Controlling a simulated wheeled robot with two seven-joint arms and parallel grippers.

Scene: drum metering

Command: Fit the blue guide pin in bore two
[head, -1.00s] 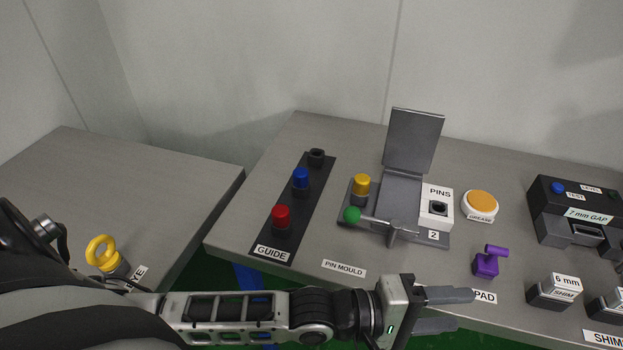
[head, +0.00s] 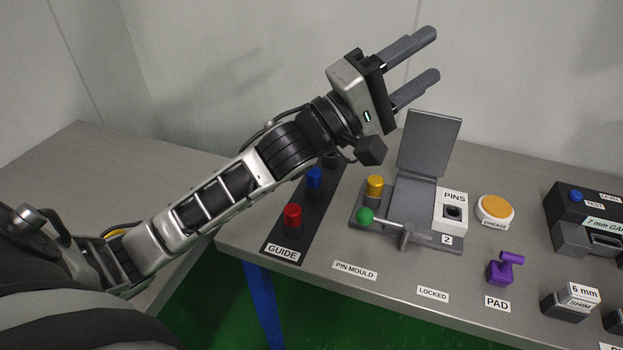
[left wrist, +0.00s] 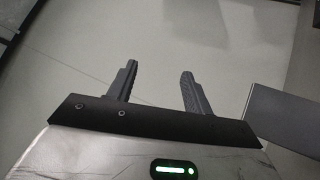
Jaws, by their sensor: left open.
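The blue guide pin (head: 313,178) stands upright in the black GUIDE rack (head: 282,247), behind the red pin (head: 292,216). The pin mould has a white PINS block (head: 449,213) with a dark square-looking bore, labelled 2 (head: 447,240). A yellow pin (head: 375,186) stands at the mould's left side. My left gripper (head: 425,62) is open and empty, raised above and behind the rack and mould. Its fingers also show apart in the left wrist view (left wrist: 158,82). My left forearm passes close to the blue pin in the head view and partly covers the rack's far end.
An orange grease pad (head: 495,208), a purple handle (head: 503,268), a 6 mm shim (head: 572,301) and a black gap tester (head: 580,218) are to the right.

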